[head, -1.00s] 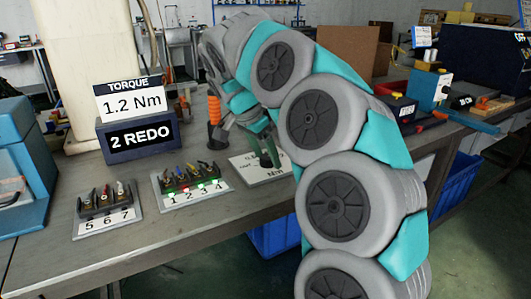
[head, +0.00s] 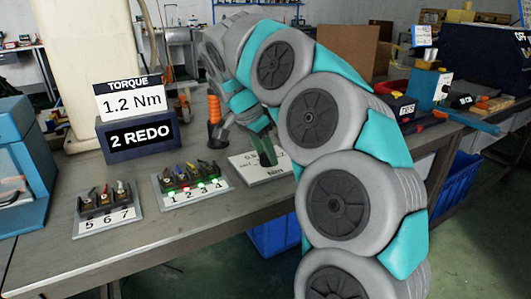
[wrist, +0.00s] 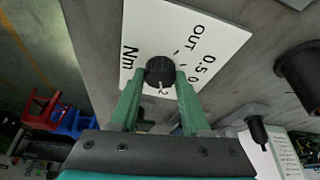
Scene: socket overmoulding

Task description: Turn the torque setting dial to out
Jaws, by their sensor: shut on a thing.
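The torque dial is a round black knob (wrist: 160,70) on a white plate (wrist: 208,28) marked OUT, 0.5 and Nm in the wrist view. More digits are partly covered by my fingers. My gripper (wrist: 159,76) is shut on the knob, one green finger on each side. A small pale mark shows at the knob's lower side, away from the OUT label; I cannot tell exactly what it points to. In the head view the plate (head: 246,168) lies on the bench, and my gripper (head: 264,150) hides the knob. The torque display (head: 138,118) reads 1.2 Nm and 2 REDO.
A numbered rack 1 to 4 (head: 190,184) stands left of the plate, with rack 5 to 7 (head: 108,212) farther left. An orange-handled tool in a black holder (head: 217,132) stands behind the plate. The bench front (head: 150,255) is clear.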

